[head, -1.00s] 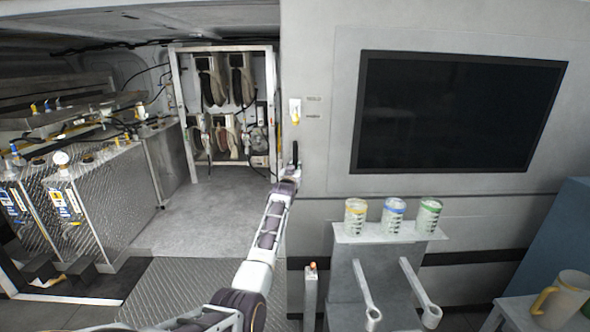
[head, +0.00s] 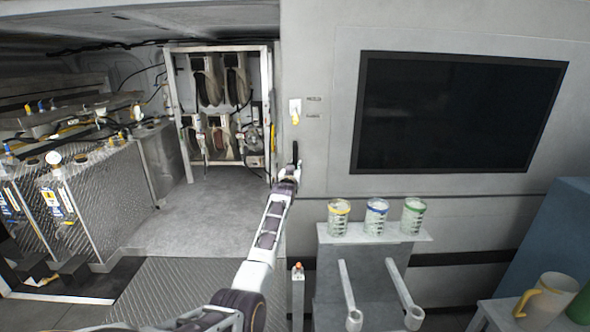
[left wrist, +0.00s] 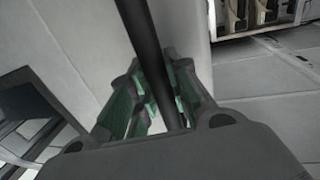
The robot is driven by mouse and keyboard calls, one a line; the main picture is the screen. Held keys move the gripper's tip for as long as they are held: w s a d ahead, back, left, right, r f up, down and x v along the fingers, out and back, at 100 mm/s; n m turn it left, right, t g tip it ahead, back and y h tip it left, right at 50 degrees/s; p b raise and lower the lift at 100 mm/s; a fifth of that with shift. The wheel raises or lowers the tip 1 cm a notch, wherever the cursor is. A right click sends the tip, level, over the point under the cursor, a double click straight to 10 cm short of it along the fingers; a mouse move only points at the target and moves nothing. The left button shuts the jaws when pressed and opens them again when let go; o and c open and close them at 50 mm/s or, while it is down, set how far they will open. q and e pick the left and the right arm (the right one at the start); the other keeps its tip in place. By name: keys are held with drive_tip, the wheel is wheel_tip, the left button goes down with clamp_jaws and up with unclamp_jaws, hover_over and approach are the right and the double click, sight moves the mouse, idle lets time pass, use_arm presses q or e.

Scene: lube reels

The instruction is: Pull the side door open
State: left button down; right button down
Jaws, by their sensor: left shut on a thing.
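The side door (head: 345,25) is a grey panel with a large dark window, filling the right of the head view. Its left edge borders an opening into the van. A black upright bar handle (head: 295,150) sits near that edge. My left gripper (head: 293,167) is at the handle. In the left wrist view my left gripper (left wrist: 160,98) has its green-padded fingers closed around the black handle bar (left wrist: 147,45). Part of the bar is hidden between the fingers. My right gripper is not in view.
Hose reels (head: 210,85) hang in a white frame inside the van. Metal tanks (head: 100,190) stand at left. In front of the door stands a grey stand (head: 330,265) with three banded cups (head: 376,216). A mug (head: 545,300) sits at lower right. The van floor (head: 205,215) is clear.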

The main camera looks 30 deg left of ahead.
use_arm(q)
drive_tip(key=c, duration=1.7)
unclamp_jaws()
drive_tip(key=shift+w+d, duration=0.1)
drive_tip(key=shift+d, duration=0.15)
drive_tip(key=o, duration=0.4)
drive_tip(key=shift+w+d, duration=0.1)
drive_tip(key=shift+d, duration=0.05)
drive_tip(key=shift+s, duration=0.25)
drive_tip(key=shift+v, duration=5.75)
drive_tip(key=shift+d, duration=0.1)
